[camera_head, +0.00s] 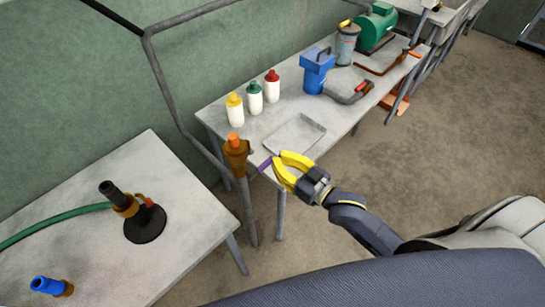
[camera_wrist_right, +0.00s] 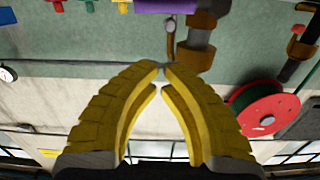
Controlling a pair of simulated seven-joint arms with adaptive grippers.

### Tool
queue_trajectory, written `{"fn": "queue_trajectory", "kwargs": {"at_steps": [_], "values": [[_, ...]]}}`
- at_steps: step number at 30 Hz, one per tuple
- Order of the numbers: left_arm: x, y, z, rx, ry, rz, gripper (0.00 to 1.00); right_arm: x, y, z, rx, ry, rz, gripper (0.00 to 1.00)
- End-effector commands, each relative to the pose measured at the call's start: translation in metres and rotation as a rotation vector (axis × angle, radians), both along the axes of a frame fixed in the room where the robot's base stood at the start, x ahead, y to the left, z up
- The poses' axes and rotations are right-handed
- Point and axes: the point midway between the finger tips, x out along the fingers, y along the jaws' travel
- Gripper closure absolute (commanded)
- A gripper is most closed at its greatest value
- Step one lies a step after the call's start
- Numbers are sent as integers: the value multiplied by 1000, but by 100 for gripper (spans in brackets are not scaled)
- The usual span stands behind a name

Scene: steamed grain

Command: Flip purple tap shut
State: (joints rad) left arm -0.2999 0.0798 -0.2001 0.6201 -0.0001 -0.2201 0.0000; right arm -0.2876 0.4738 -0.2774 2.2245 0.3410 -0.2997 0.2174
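The purple tap handle (camera_head: 264,165) sticks out to the right of a brown-orange valve body (camera_head: 236,158) with an orange top, on a grey upright pipe. In the right wrist view the purple handle (camera_wrist_right: 167,5) is cut off by the top edge, with the brown pipe fittings (camera_wrist_right: 197,45) below it. My right gripper (camera_head: 277,162) has yellow fingers and is just right of the handle; whether it touches cannot be told. In the wrist view its fingertips (camera_wrist_right: 162,70) come together with nothing seen between them. My left gripper is not in view.
A grey tray (camera_head: 295,136) lies on the bench behind my gripper. Yellow, green and red-capped bottles (camera_head: 254,98) and a blue container (camera_head: 317,72) stand farther back. A front-left table holds a burner-like stand (camera_head: 145,222) with a green hose and a blue-capped fitting (camera_head: 50,286).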

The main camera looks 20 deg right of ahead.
Motion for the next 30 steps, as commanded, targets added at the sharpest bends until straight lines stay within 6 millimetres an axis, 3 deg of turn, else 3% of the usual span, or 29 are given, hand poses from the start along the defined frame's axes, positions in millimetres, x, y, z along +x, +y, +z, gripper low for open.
{"fn": "queue_trajectory", "kwargs": {"at_steps": [3, 12, 30], "values": [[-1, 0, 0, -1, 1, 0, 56, -19, -9, 0, -1, 3, 0, 100], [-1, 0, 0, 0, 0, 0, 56, -48, -25, 2, -1, 0, 0, 100], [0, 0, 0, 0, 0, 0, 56, -59, -30, 3, 0, -1, 0, 100]]}}
